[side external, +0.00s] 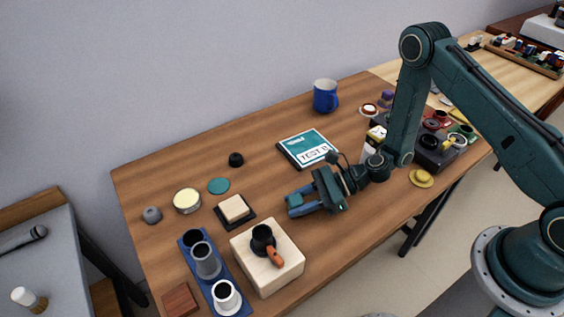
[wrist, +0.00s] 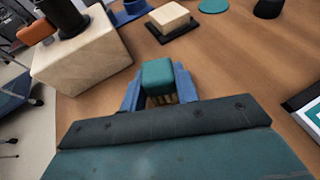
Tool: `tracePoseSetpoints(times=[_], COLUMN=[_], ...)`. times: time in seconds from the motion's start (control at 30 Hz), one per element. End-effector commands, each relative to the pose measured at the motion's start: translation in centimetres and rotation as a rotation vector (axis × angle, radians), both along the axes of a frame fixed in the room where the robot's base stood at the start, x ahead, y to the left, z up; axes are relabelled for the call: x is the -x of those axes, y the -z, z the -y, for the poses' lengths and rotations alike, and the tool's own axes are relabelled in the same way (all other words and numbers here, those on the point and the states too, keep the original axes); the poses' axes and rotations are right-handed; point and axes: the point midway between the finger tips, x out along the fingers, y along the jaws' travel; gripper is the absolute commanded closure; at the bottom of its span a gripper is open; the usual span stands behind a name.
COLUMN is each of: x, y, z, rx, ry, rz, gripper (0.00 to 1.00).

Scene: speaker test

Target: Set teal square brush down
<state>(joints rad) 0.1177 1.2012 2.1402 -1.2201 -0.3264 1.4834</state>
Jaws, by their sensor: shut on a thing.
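The teal square brush (wrist: 158,77) is between the two blue fingers of my gripper (wrist: 159,88) in the wrist view. Its square teal top faces the camera, and pale bristles show below it. My gripper is shut on it. In the side view my gripper (side external: 293,204) is low over the wooden table, to the right of the pale wooden block. The brush is mostly hidden by the fingers there. I cannot tell whether the bristles touch the table.
A pale wooden block (side external: 283,270) with a black portafilter (side external: 262,238) stands left of my gripper. A blue tray (side external: 232,283) with cups is beyond it. A cream block on a dark base (side external: 234,208), a teal disc (side external: 219,186) and a TEST B box (side external: 298,139) lie nearby. Bare wood separates them.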

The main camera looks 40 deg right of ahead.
Motion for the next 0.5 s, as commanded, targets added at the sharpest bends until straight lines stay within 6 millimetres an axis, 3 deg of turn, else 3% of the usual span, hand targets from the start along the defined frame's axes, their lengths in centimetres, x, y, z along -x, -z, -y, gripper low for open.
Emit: tracePoseSetpoints(times=[0.23,0.27,0.3,0.37,0.5], x=[0.01,0.01,0.01,0.01,0.01], y=[0.28,0.31,0.28,0.28,0.28], z=[-0.01,0.0,-0.01,-0.01,-0.01], rx=[0.0,0.0,0.0,0.0,0.0], ry=[0.0,0.0,0.0,0.0,0.0], rz=[0.0,0.0,0.0,0.0,0.0], gripper=[0.96,0.68,0.6,0.48,0.48])
